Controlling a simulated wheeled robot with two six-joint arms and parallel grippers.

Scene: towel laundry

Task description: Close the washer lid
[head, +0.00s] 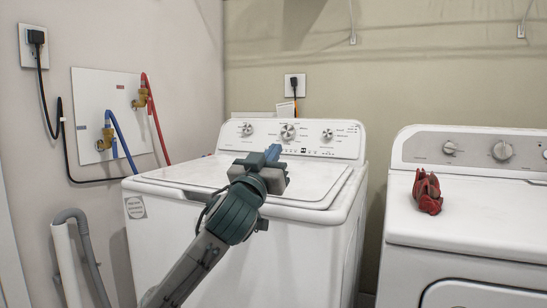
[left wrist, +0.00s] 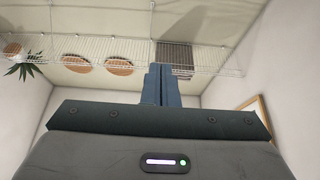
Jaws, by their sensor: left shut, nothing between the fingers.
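The white washer (head: 180,235) stands in the middle of the head view. Its lid (head: 312,178) lies flat and looks level with the washer's top, below the control panel with its knobs. My left gripper (head: 271,153) is over the lid, with its arm coming up from the bottom and hiding part of the lid and the front edge. I cannot tell whether it touches the lid. Its blue fingers are together and empty, and they also show shut in the left wrist view (left wrist: 161,85). My right gripper is in neither view.
A white dryer (head: 450,230) stands on the right, with a crumpled red cloth (head: 427,192) on its top. Hoses and valves (head: 139,99) are on the left wall. A wire shelf (left wrist: 120,57) with baskets and a plant shows overhead in the wrist view.

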